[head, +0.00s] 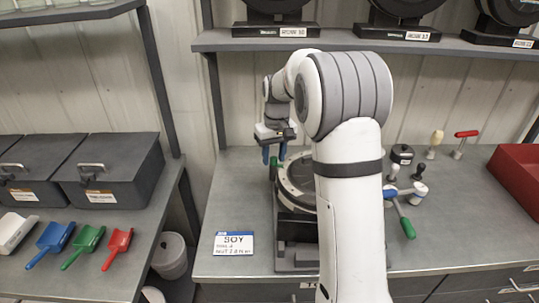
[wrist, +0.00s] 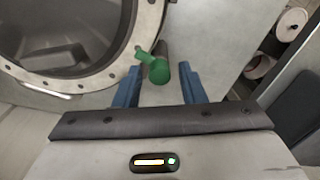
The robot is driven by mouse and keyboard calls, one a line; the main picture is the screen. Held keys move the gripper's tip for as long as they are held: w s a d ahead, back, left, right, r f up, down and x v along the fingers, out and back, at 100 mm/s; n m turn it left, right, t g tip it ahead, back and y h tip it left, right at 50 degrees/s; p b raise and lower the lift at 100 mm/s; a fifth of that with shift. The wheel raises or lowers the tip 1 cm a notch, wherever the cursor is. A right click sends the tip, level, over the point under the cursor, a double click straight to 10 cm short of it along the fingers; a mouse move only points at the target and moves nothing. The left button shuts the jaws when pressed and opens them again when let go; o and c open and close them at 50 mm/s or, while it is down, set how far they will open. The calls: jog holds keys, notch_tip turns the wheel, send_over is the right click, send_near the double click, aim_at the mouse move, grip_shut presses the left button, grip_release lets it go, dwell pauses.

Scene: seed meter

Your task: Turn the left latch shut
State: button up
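The seed meter (head: 295,232) stands on the bench as a dark housing with a pale round rim, partly hidden behind my arm. Its bolted rim (wrist: 97,80) and dark open interior fill the upper left of the wrist view. The left latch (wrist: 160,71) has a green knob and a short lever that meets the rim. It also shows small in the head view (head: 280,174), below my gripper. My gripper (wrist: 160,68) is open, with one blue finger on each side of the green knob. Gaps show between knob and fingers. In the head view my gripper (head: 275,157) is at the meter's left far side.
A SOY card (head: 234,243) lies left of the meter. A green-handled lever (head: 405,224), small black knobs and a red-handled tool (head: 466,136) are to the right, near a red bin (head: 520,175). Scoops and dark bins (head: 112,170) occupy the left bench. A shelf (head: 350,41) hangs above.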

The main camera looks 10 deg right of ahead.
aim_at(275, 159)
jog(key=shift+o, duration=0.5)
jog(key=r, duration=0.7)
jog(key=shift+d+r+b, duration=0.2)
jog(key=shift+r+b, duration=0.15)
jog(key=shift+r, duration=0.1)
jog(key=shift+s+r, duration=0.15)
jog(key=shift+s, duration=0.15)
jog(key=s+r+m+t, duration=0.1)
jog(key=s+r+t, duration=0.15)
jog(key=s, duration=1.25)
jog(key=s+f, duration=0.2)
jog(key=s, duration=0.5)
jog(key=s+a+f+m, duration=0.1)
jog(key=s+f, duration=0.2)
jog(key=s, duration=0.5)
jog(key=shift+s+f+t+h, duration=0.15)
jog(key=shift+s+t+h, duration=0.15)
jog(key=shift+t, duration=0.05)
jog(key=shift+a, duration=0.1)
